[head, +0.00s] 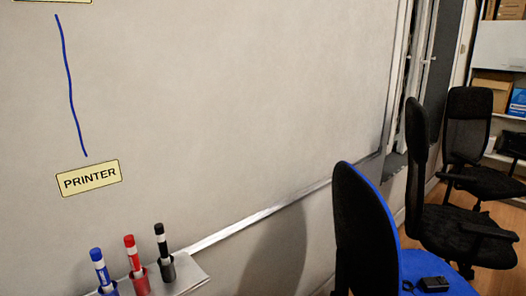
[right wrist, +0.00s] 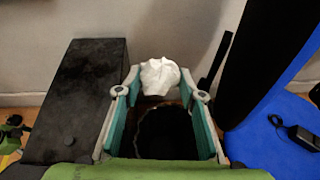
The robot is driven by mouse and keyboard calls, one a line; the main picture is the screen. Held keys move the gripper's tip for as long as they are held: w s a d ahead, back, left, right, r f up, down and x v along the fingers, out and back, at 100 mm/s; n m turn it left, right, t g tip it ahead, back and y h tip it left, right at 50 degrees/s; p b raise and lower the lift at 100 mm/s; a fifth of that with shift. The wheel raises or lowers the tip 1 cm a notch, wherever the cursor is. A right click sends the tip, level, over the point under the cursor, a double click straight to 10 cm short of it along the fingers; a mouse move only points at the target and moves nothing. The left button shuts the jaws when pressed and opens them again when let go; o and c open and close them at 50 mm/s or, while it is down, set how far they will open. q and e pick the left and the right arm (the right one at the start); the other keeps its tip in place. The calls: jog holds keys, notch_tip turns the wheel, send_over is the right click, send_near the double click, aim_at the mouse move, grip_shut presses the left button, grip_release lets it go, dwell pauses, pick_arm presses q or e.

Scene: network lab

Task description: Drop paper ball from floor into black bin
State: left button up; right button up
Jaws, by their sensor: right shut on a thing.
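The white crumpled paper ball (right wrist: 160,76) is between the fingertips of my right gripper (right wrist: 160,92) in the right wrist view. The gripper's teal-lined fingers are shut on it. A dark round shape (right wrist: 165,135), which looks like the black bin, shows between the fingers, nearer the palm than the ball. Its edges are partly hidden by the fingers and the green part of my gripper. I cannot tell its height below the ball. Neither the ball nor the bin shows in the head view. My left gripper is not in view.
A tall black box (right wrist: 82,95) stands left of my right gripper by the wall. A blue chair seat (right wrist: 268,140) with a small black device (right wrist: 303,135) is close on the right. The head view shows the whiteboard (head: 230,90), a marker tray (head: 185,272) and black chairs (head: 470,225).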

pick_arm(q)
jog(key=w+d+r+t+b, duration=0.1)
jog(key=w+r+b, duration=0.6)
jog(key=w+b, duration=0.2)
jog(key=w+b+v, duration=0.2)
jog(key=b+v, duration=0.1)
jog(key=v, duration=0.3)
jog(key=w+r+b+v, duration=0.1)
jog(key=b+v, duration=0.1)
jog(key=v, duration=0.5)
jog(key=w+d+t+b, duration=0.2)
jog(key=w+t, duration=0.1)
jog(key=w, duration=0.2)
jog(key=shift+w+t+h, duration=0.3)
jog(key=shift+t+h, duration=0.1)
pick_arm(e)
jog(key=w+d+f+m+h, duration=0.1)
jog(key=d+f, duration=0.1)
jog(key=f, duration=0.9)
jog(key=w+d+f+m+t+h, duration=0.1)
jog(key=d+f+m+h, duration=0.1)
jog(key=f, duration=1)
jog(key=w+d+f+m+t+h, duration=0.1)
jog(key=w+d+f+h, duration=0.1)
jog(key=f, duration=0.9)
jog(key=shift+f+m, duration=0.4)
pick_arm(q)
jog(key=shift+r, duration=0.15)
pick_arm(e)
jog(key=shift+w, duration=0.1)
